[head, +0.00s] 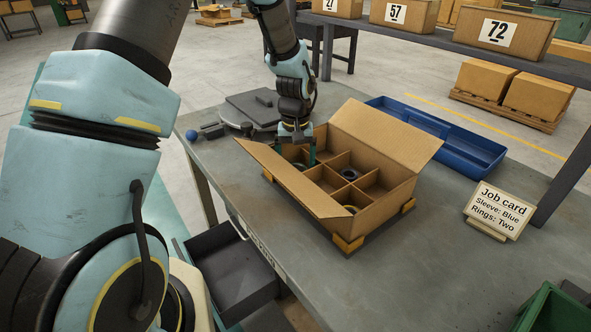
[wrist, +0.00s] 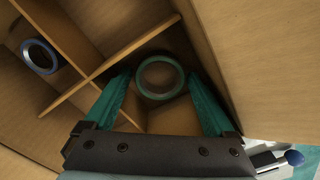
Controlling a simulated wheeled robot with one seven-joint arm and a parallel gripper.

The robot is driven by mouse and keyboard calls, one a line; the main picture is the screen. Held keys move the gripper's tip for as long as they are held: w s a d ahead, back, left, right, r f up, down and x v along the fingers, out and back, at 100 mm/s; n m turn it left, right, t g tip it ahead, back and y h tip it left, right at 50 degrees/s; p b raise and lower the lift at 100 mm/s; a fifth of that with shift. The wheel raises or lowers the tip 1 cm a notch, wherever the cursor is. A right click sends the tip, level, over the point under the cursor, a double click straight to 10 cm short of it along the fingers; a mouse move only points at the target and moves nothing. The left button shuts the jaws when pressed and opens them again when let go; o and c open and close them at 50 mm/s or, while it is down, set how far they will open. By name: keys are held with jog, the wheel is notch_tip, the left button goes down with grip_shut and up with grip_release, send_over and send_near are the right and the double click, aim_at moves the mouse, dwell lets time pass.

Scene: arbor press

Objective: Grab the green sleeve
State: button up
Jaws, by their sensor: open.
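The green sleeve (wrist: 160,62) stands in a corner compartment of the divided cardboard box (head: 384,193), its round open end facing up in the wrist view. My gripper (wrist: 158,92) is open, with its two teal fingers reaching into that compartment, one on each side of the sleeve. I cannot tell whether either finger touches it. In the head view my gripper (head: 298,150) is at the box's far left compartment and mostly hides the sleeve.
A blue-rimmed sleeve (wrist: 40,57) stands in another compartment. Cardboard dividers and raised flaps surround my gripper closely. A blue tray (head: 470,154) lies behind the box. A job card (head: 497,211) reading "Sleeve: Blue, Rings: Two" stands right on the grey bench (head: 400,290).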

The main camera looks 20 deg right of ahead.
grip_shut()
dwell(0.7)
